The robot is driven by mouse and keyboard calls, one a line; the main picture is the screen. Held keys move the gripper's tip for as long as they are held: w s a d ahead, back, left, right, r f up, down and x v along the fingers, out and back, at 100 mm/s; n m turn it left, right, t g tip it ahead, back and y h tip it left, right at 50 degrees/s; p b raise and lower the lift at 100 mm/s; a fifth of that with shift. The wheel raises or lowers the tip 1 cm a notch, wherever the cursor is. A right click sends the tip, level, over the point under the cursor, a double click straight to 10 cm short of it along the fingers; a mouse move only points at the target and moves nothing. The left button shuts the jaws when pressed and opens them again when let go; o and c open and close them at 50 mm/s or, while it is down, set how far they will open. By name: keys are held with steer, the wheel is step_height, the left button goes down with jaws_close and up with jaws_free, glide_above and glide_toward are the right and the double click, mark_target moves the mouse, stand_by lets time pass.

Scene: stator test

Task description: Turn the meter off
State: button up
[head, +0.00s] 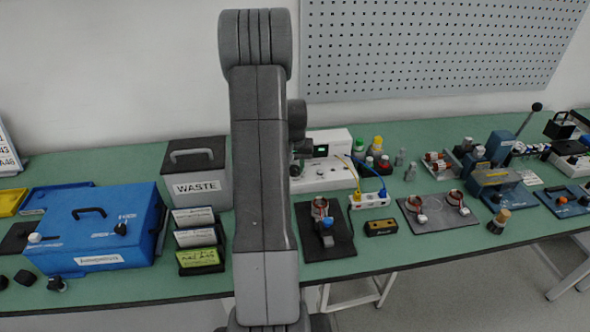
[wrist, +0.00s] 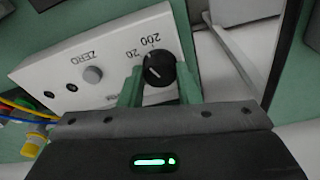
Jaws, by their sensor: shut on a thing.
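The meter (head: 335,177) is a white box at the back of the bench, partly hidden behind my arm. Its small display (head: 321,150) glows green. In the wrist view the meter's white panel (wrist: 110,66) appears upside down, with a round black knob (wrist: 160,66), the labels 20 and 200, and a grey ZERO button (wrist: 92,75). A white mark on the knob points toward the lower left; the 20 and 200 labels are at its upper left. My gripper (wrist: 159,73) has its two green fingers shut on the knob, one on each side.
Yellow and blue leads run from the meter to a white terminal block (head: 370,200). A grey WASTE bin (head: 192,170) is left of my arm. A dark mat with a stator (head: 320,207) lies in front.

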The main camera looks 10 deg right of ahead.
steer(key=n, duration=0.4)
steer(key=shift+n+y, duration=0.3)
steer(key=shift+y, duration=0.1)
steer(key=n+b, duration=0.1)
steer(key=n, duration=0.3)
steer(key=shift+n+y, duration=0.3)
steer(key=shift+n, duration=0.1)
steer(key=o, duration=0.7)
steer(key=shift+a, duration=0.25)
steer(key=shift+d, duration=0.1)
